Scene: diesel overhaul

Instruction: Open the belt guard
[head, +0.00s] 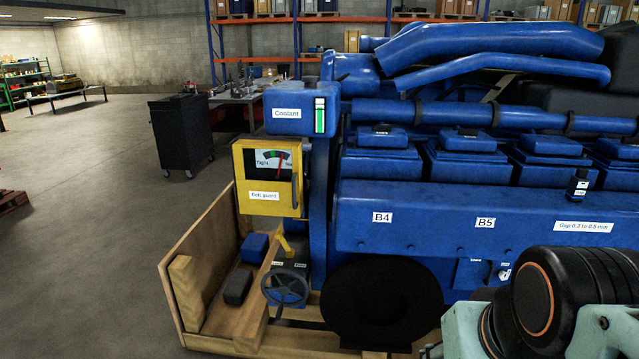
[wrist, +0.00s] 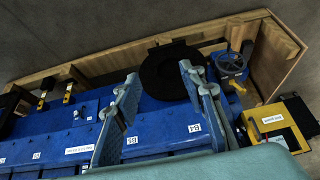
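The belt guard (head: 267,205) is a yellow box with a "Belt guard" label and a dial window, on the left end of the blue engine in the head view. Its cover looks shut. In the wrist view the yellow guard (wrist: 258,132) is at the lower right, partly hidden by a pale teal part of my arm. My gripper (wrist: 158,74) is open and empty, its two fingers wide apart over the engine side near the B4 and B5 labels. It is well to the left of the guard in the wrist view. The fingers are not in the head view.
A handwheel (head: 286,286) and a black round disc (head: 382,303) are below the guard. A wooden crate wall (head: 206,250) stands at the left. A coolant tank (head: 289,112) is just above the guard. Open floor (head: 90,230) lies left of the crate.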

